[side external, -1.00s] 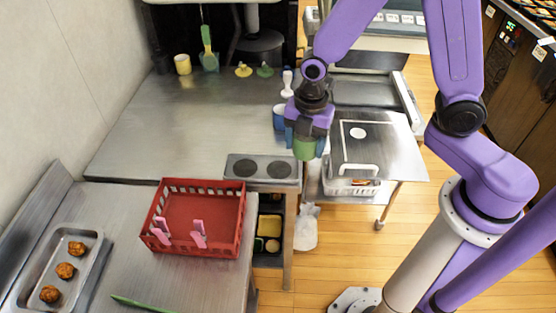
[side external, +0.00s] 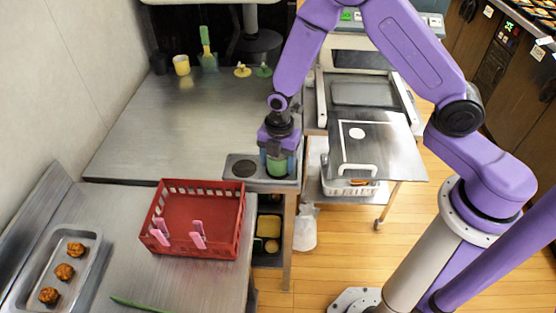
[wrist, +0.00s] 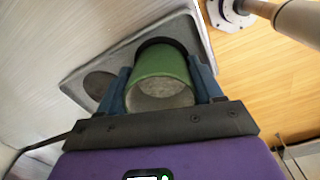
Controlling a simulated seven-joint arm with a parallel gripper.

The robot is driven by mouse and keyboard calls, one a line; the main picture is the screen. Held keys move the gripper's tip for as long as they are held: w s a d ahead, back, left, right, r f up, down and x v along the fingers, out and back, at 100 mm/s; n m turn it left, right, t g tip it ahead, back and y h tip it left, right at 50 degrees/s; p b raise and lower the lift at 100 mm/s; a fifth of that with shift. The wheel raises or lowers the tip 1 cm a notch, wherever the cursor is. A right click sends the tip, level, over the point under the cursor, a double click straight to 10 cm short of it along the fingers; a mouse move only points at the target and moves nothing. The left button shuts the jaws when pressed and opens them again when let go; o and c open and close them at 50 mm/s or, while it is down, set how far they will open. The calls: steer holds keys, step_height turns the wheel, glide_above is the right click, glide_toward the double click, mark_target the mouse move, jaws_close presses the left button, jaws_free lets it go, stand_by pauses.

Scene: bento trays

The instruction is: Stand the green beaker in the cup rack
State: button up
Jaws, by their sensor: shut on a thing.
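The green beaker (side external: 277,169) is upright between the fingers of my gripper (side external: 278,163), which is shut on it. It also shows in the wrist view (wrist: 160,70), held between two blue fingers. The cup rack (side external: 258,179) is a grey plate with two round dark holes at the counter's front edge; it also shows in the wrist view (wrist: 122,60). The beaker is at the rack's right hole, and it and my gripper hide that hole. The left hole is empty. I cannot tell whether the beaker's bottom is inside the hole or just above it.
A red basket (side external: 200,217) with pink clips stands in front-left of the rack. A yellow cup (side external: 181,65) and a green spatula (side external: 206,45) are at the back. A cart (side external: 375,150) stands to the right. The counter (side external: 170,130) left of the rack is clear.

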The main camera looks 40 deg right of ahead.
steer(key=shift+f, duration=0.25)
steer(key=o, duration=0.9)
steer(key=shift+r, duration=0.1)
step_height(320, 180, up, 11)
steer(key=s+d+r+m, duration=0.3)
steer(key=s, duration=0.6)
steer(key=s+d+r+m, duration=0.2)
steer(key=s+r+m, duration=0.1)
steer(key=s, duration=0.5)
steer(key=s+d+r+m, duration=0.3)
steer(key=s+r+m, duration=0.1)
steer(key=s, duration=0.5)
steer(key=shift+s+d+m, duration=0.3)
steer(key=shift+d+m, duration=0.05)
steer(key=shift+m, duration=0.05)
steer(key=shift+r, duration=0.1)
